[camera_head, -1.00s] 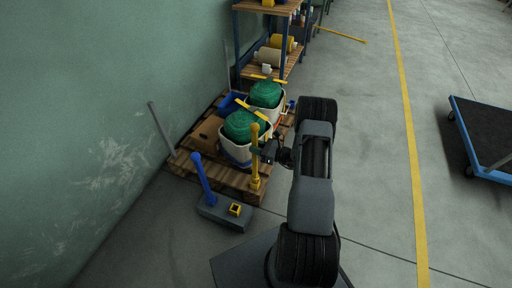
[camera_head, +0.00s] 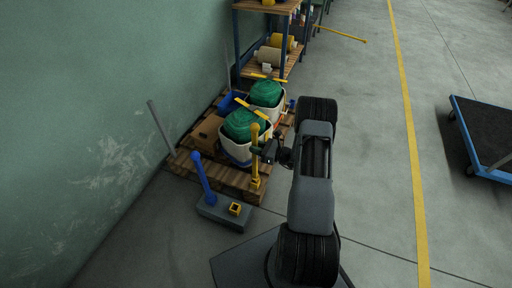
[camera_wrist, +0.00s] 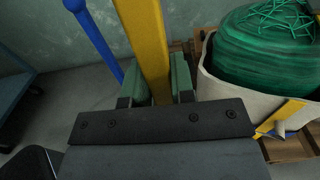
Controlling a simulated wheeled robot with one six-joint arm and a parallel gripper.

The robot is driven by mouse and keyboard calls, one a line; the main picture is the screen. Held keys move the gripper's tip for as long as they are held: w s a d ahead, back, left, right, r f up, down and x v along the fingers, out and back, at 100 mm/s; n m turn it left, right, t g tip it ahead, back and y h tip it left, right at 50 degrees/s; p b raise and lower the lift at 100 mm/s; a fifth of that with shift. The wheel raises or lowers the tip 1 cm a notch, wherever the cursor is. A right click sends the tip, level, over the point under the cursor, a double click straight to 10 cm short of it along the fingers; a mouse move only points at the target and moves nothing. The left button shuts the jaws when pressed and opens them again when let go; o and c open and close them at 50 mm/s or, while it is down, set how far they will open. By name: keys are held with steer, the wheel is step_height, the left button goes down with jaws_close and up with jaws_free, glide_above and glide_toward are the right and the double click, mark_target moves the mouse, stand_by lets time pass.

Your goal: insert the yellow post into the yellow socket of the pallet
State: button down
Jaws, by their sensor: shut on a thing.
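The yellow post (camera_head: 255,160) stands upright at the front right corner of the wooden pallet (camera_head: 218,176). My gripper (camera_head: 264,150) is shut on it from the right, at about mid height. In the wrist view the post (camera_wrist: 146,40) runs between the two green-padded fingers (camera_wrist: 158,82). Its lower end lines up with a wider yellow part (camera_head: 255,184) at the pallet corner. I cannot tell whether that is the socket or the post's own foot, or how deep the post sits. The wrist view does not show the lower end.
Tubs with green netting (camera_head: 239,125) stand on the pallet close behind the post. A wall is at left; open floor (camera_head: 370,180) lies at right.

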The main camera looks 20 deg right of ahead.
steer(key=shift+f, duration=0.25)
steer(key=shift+f+b, duration=0.65)
steer(key=shift+b, duration=0.05)
steer(key=shift+f, duration=0.25)
steer(key=shift+f+b, duration=0.45)
steer(key=shift+b, duration=0.15)
steer(key=c, duration=0.9)
jaws_free()
steer(key=p+v, duration=0.3)
steer(key=v, duration=1.1)
